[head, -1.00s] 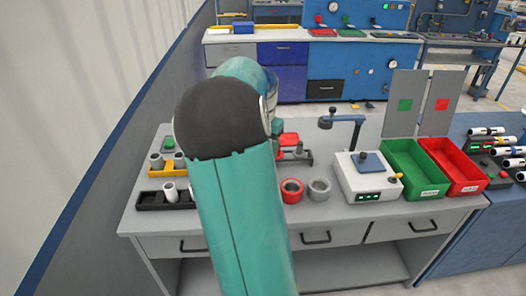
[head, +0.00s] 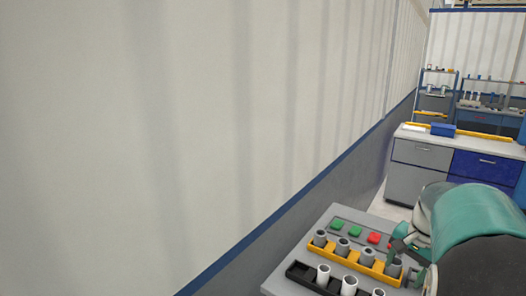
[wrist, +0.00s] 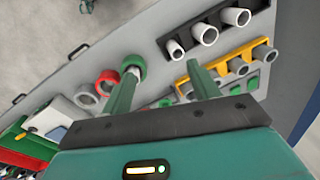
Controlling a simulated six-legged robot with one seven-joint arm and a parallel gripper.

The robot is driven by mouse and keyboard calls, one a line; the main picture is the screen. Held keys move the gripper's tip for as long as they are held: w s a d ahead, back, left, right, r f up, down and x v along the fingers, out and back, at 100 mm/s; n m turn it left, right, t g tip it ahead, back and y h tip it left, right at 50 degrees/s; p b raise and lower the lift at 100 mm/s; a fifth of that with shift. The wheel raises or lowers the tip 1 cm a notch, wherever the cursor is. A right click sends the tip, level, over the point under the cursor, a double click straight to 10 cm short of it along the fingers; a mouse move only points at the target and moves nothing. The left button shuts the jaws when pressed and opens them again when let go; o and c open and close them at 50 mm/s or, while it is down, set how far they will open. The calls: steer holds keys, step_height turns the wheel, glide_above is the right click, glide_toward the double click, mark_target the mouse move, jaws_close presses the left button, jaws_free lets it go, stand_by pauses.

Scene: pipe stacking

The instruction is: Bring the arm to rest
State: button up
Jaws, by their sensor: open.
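My gripper shows in the wrist view (wrist: 161,68) with its two green fingers apart, over the bench. No object can be seen held between them. In the head view, part of my teal arm is at the lower right, and the gripper end is mostly hidden beside the yellow rack (head: 367,262). That rack holds several grey pipes. The black rack (head: 300,272) in front of it holds white pipes. In the wrist view, a green ring (wrist: 133,63) with a white pipe end stands near the left finger, beside a red ring (wrist: 107,80) and a grey ring (wrist: 87,96).
A corrugated wall (head: 180,120) fills the left of the head view, close to the bench (head: 285,275). Green and red blocks lie behind the yellow rack. A cabinet (head: 425,152) stands farther back. A white device (wrist: 60,115) sits on the bench in the wrist view.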

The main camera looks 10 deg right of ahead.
steer(key=s+a+r+n+t, duration=0.1)
steer(key=a+r+n, duration=0.15)
steer(key=a, duration=0.55)
steer(key=s+a+r+n+t, duration=0.1)
steer(key=a+r+n, duration=0.15)
steer(key=a, duration=0.55)
steer(key=s+a+n+t, duration=0.1)
steer(key=s+a+n, duration=0.3)
steer(key=a, duration=0.3)
steer(key=s+a+f+n+t, duration=0.1)
steer(key=s+a+n, duration=0.2)
steer(key=a, duration=0.3)
steer(key=shift+s+a+n, duration=0.35)
steer(key=shift+s+n, duration=0.05)
steer(key=shift+s, duration=0.1)
